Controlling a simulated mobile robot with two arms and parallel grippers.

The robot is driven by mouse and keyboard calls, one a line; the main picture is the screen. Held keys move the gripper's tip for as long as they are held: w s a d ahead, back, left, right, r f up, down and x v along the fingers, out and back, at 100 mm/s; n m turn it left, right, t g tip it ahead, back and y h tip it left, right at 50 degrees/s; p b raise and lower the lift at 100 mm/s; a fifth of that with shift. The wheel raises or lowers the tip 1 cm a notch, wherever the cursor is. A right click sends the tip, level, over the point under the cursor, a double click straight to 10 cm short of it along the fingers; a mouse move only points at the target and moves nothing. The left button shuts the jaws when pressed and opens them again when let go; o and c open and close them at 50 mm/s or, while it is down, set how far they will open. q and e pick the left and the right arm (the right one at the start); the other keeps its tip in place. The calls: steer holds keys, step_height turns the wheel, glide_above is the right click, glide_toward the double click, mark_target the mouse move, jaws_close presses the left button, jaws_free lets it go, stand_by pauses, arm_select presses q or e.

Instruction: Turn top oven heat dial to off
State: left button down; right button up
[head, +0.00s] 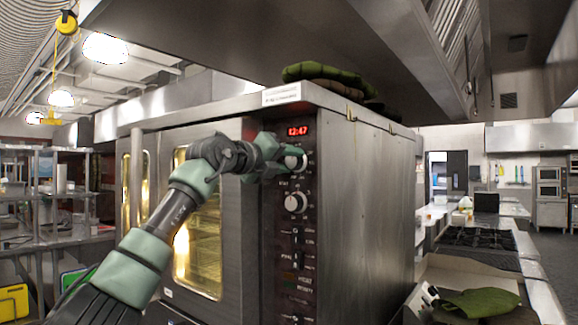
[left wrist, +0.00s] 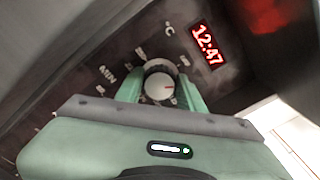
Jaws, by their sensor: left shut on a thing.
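The oven's control panel (head: 284,240) is a dark strip on the right of the steel oven front. The top heat dial (head: 296,158) is a round white-grey knob just below the red 12:47 display (head: 298,130). My left gripper (head: 284,162) is at this dial, its fingers shut on it. A second knob (head: 296,202) lies lower on the panel. My right gripper is not in view.
The oven door (head: 215,240) with lit glass and a vertical handle (head: 136,180) is left of the panel. Green cloths (head: 330,72) lie on top of the oven. A counter with a stove (head: 478,240) and a green cloth (head: 482,302) is at the right.

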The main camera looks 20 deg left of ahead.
arm_select(q)
steer(key=n, duration=0.2)
steer(key=n+b, duration=0.1)
steer(key=n, duration=0.1)
steer(key=n+b, duration=0.1)
steer(key=n, duration=0.1)
steer(key=shift+w+f+n, duration=0.1)
steer(key=shift+f+n, duration=0.2)
steer(key=shift+f, duration=0.05)
stand_by(0.5)
steer(key=c, duration=0.9)
jaws_free()
steer(key=shift+r, duration=0.15)
